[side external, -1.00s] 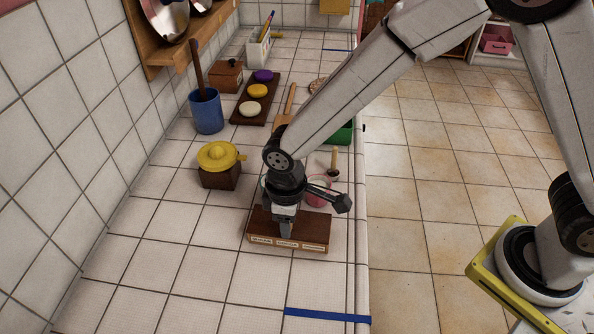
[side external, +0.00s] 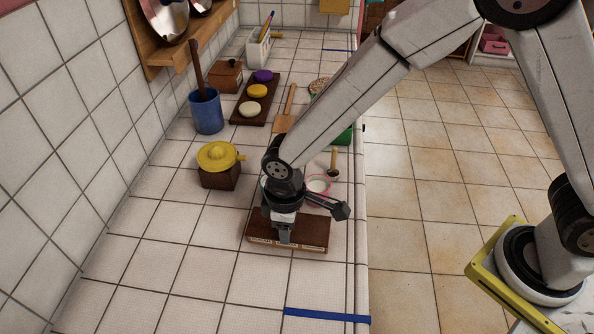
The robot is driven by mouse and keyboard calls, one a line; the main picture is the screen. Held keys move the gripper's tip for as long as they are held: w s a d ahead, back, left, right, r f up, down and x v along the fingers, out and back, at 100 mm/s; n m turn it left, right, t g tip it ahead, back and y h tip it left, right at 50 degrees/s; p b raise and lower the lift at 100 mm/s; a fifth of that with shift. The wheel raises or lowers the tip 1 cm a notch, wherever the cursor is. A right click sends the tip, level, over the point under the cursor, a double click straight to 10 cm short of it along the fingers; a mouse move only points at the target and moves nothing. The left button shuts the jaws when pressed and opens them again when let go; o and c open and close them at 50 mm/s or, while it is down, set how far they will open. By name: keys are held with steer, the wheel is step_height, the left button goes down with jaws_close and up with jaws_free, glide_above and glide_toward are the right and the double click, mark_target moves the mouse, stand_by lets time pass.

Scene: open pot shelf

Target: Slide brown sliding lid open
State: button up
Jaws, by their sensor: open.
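A low dark-brown wooden box (side external: 315,232) with a flat brown top, which seems to be the sliding lid, stands on the white tiled counter near the front. A row of pale labels (side external: 262,243) runs along its near face and now looks thin and partly covered. My gripper (side external: 285,238) points down at the near edge of the brown top, its fingertips at or very close to it. It is open. Whether a finger touches the lid cannot be told. My wrist hides part of the box's far side.
A pink-rimmed round container (side external: 318,184) stands just behind the box. A yellow juicer (side external: 217,156) on a brown block, a blue pot (side external: 206,112) and a small mallet (side external: 333,164) stand farther back. The counter's front left is clear; blue tape (side external: 325,315) marks the near edge.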

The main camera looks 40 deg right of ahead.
steer(key=shift+s+a+f, duration=0.15)
steer(key=shift+s+a, duration=0.75)
steer(key=shift+s, duration=0.05)
steer(key=shift+s+a+f, duration=0.1)
steer(key=shift+s+a, duration=0.8)
steer(key=shift+w+d, duration=0.2)
steer(key=shift+d, duration=0.05)
stand_by(0.4)
steer(key=shift+w+a+r, duration=0.1)
steer(key=shift+r, duration=2.55)
steer(key=s+d+r+m+t, duration=0.1)
steer(key=d+m, duration=0.3)
steer(key=d, duration=0.9)
steer(key=s+d+r+m+t, duration=0.1)
steer(key=d+m, duration=0.3)
steer(key=d, duration=0.9)
steer(key=shift+s+d+r+t, duration=0.3)
steer(key=shift+s+r, duration=0.2)
steer(key=shift+s, duration=0.3)
